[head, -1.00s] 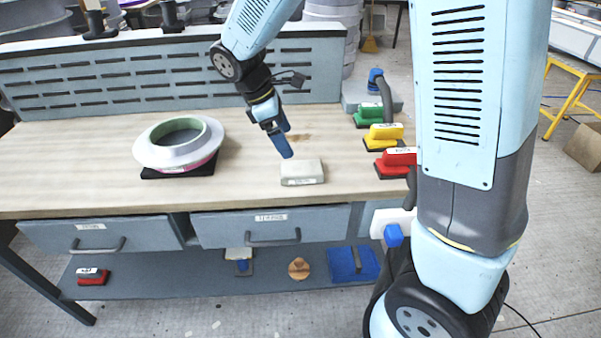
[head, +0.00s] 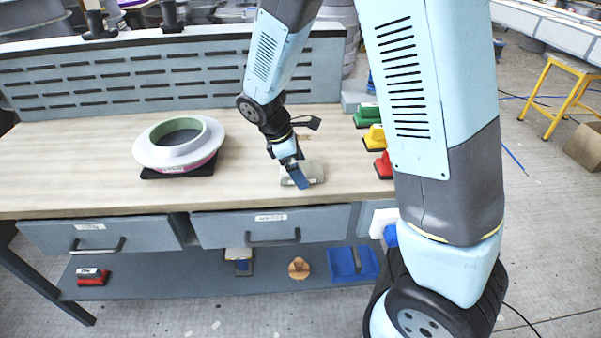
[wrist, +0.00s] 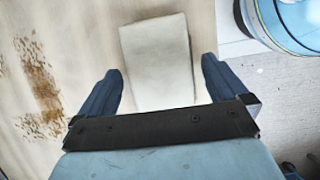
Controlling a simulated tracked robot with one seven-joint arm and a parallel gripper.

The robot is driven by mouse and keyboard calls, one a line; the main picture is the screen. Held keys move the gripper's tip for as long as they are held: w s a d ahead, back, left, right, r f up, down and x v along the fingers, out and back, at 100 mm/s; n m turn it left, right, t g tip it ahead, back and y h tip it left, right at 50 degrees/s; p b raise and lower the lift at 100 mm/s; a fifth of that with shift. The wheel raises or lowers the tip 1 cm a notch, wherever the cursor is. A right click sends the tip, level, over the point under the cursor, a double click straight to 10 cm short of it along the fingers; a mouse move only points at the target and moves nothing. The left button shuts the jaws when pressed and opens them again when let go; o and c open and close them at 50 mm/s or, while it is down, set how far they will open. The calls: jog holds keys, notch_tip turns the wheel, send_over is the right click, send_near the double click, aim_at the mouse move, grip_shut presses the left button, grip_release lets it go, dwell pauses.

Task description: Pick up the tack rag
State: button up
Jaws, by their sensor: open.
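The tack rag is a pale cream, folded block-like pad (head: 312,172) lying on the wooden bench top near its front edge. In the head view my gripper (head: 300,178) is in front of it and hides its left part. In the wrist view the pad (wrist: 158,60) lies ahead of and between the two blue fingers. My gripper (wrist: 160,85) is open and empty, with a finger to each side of the pad's near end. I cannot tell the height of the fingertips above the bench.
A white ring-shaped mould (head: 178,147) sits on the bench at left. Green (head: 367,115), yellow (head: 376,138) and red (head: 384,165) handled blocks stand at the bench's right end. A slotted panel (head: 170,75) closes the back. The bench between mould and pad is clear.

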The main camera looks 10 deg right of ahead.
jog(key=shift+c, duration=0.5)
jog(key=c, duration=1)
jog(key=shift+o, duration=0.2)
jog(key=shift+r, duration=0.65)
jog(key=s+d+r, duration=0.3)
jog(key=s+r, duration=0.8)
jog(key=s, duration=0.2)
jog(key=shift+s+d+r, duration=0.25)
jog(key=shift+d+r, duration=0.1)
jog(key=shift+d, duration=0.05)
